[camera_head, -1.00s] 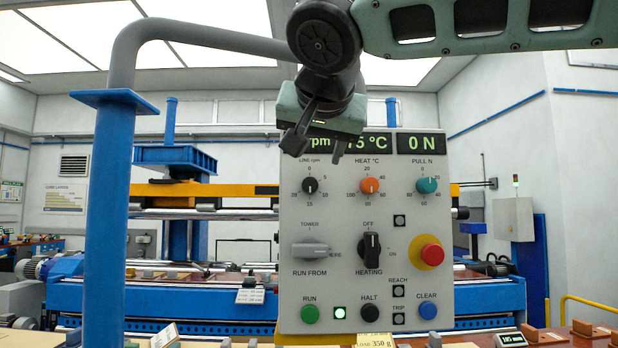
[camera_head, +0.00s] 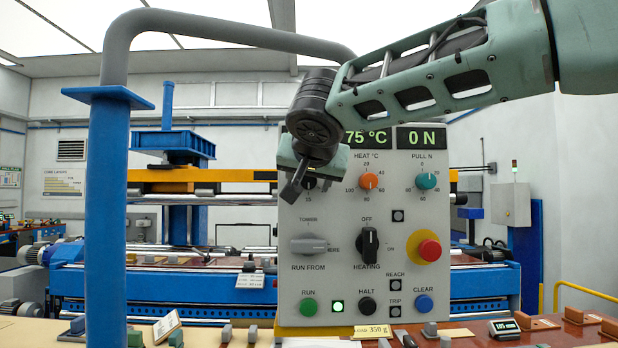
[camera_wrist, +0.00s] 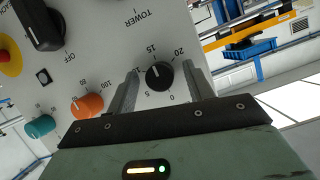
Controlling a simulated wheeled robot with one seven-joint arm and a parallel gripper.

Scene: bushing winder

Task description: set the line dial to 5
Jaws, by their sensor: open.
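The line dial (camera_wrist: 159,75) is a small black knob on the grey control panel (camera_head: 345,270). In the wrist view it sits between the two fingers of my gripper (camera_wrist: 160,68), with a gap on each side. A small pale mark shows on the knob, but I cannot tell surely which number it points to. The numbers 0, 5, 15 and 20 show around it. In the head view my gripper (camera_head: 293,183) is in front of the panel's upper left and hides most of the dial. My gripper is open and holds nothing.
The orange heat dial (camera_head: 368,180) and teal pull dial (camera_head: 426,180) are to the dial's right. The grey run-from selector (camera_head: 309,245), black heating switch (camera_head: 368,245) and red stop button (camera_head: 429,249) are below. A blue post (camera_head: 106,220) stands left.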

